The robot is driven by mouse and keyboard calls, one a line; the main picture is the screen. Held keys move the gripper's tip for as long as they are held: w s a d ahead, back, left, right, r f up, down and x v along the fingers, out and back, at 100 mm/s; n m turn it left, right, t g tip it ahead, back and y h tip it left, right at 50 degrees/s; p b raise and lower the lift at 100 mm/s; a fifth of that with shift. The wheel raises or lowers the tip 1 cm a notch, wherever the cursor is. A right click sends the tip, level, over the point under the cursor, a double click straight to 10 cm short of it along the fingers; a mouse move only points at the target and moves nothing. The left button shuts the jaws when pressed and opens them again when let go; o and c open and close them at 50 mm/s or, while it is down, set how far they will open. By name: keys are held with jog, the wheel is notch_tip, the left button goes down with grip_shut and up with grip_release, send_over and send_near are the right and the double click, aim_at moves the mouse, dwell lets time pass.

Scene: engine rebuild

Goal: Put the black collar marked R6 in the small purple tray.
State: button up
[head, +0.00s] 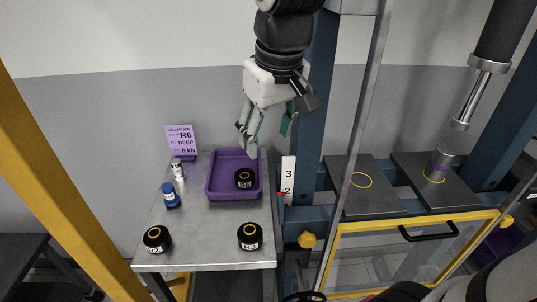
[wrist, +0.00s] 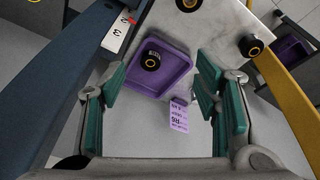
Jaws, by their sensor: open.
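The small purple tray (head: 209,190) stands on the metal table, and it also shows in the wrist view (wrist: 184,88). One black collar (head: 244,179) with a yellow ring on top sits inside the tray, toward its right side; the wrist view shows it too (wrist: 150,61). Two more black collars stand near the table's front edge, one at the left (head: 157,239) and one at the right (head: 250,236). Their white labels are too small to read surely. My gripper (head: 267,135) is open and empty above the tray, apart from the collar in it.
A purple card (head: 181,140) reading R6, DEEP, 6 kN stands at the table's back left. A blue bottle (head: 171,196) and a small silver-white bottle (head: 178,171) stand left of the tray. A press with dark plates (head: 372,199) and a yellow frame is at the right.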

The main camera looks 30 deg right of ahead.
jog(key=s+f+m+t, duration=0.1)
jog(key=s+t, duration=0.1)
jog(key=s, duration=1)
jog(key=shift+s+a+f+m, duration=0.15)
jog(key=shift+s+a+m, duration=0.15)
jog(key=shift+m, duration=0.1)
dwell(0.4)
